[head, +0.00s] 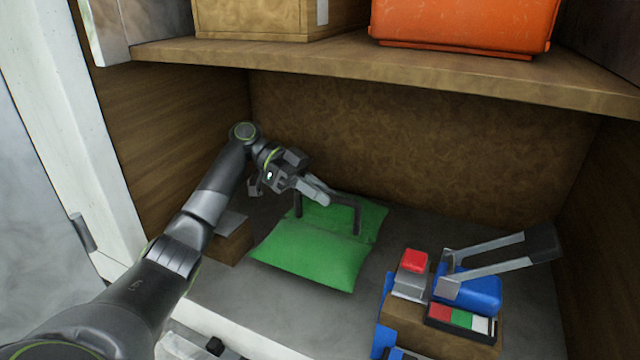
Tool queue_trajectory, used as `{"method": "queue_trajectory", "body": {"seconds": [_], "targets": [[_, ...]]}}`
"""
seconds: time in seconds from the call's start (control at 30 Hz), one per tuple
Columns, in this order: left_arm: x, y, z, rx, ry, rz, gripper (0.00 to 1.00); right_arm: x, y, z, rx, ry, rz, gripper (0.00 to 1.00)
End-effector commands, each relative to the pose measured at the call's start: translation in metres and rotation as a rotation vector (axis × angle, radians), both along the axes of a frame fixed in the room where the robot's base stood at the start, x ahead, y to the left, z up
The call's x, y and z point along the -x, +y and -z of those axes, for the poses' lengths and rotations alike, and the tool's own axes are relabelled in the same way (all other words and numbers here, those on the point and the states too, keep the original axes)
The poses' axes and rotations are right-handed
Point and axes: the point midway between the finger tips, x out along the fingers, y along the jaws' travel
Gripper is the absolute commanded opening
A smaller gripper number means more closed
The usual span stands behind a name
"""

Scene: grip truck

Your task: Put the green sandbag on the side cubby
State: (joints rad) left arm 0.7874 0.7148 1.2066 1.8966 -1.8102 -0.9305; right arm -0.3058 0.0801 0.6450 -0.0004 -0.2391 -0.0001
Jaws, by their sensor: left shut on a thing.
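The green sandbag (310,258) lies on the grey floor of the cubby (225,292), left of the middle. A dark strap handle stands up along its back part. My left gripper (322,196) reaches in from the left and is shut at the handle, above the bag's far side. The fingertips partly hide where they meet the handle. The bag looks to rest on the floor.
A brown box (232,240) stands left of the bag. At right, a box (440,335) bears a red-topped item (413,262), a blue item and a long-handled tool (505,262). A wooden shelf (350,72) above carries an orange crate (465,22) and a wooden box. The back right floor is clear.

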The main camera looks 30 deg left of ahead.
Motion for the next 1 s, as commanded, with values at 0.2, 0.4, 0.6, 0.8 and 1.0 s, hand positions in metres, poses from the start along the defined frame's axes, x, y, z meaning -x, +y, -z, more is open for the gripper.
{"method": "queue_trajectory", "body": {"seconds": [0.2,0.4,0.6,0.8,1.0], "targets": [[0.0,-0.001,0.02,0.006,-0.006,0.002,0.0,0.002,0.0,-0.003,0.0,0.002,0.0,0.36],[0.0,-0.001,0.025,0.004,-0.008,0.002,0.0,0.004,0.001,-0.002,-0.001,0.005,0.0,0.36],[0.0,0.0,0.03,-0.001,0.002,-0.001,0.29,0.003,0.001,-0.001,-0.001,0.004,0.0,0.36],[0.0,0.0,0.03,-0.001,0.001,0.0,0.36,0.003,0.001,-0.001,-0.001,0.003,0.0,0.36],[0.0,0.003,0.029,-0.001,0.002,-0.001,0.36,0.002,0.001,0.0,-0.001,0.001,0.0,0.36]]}}
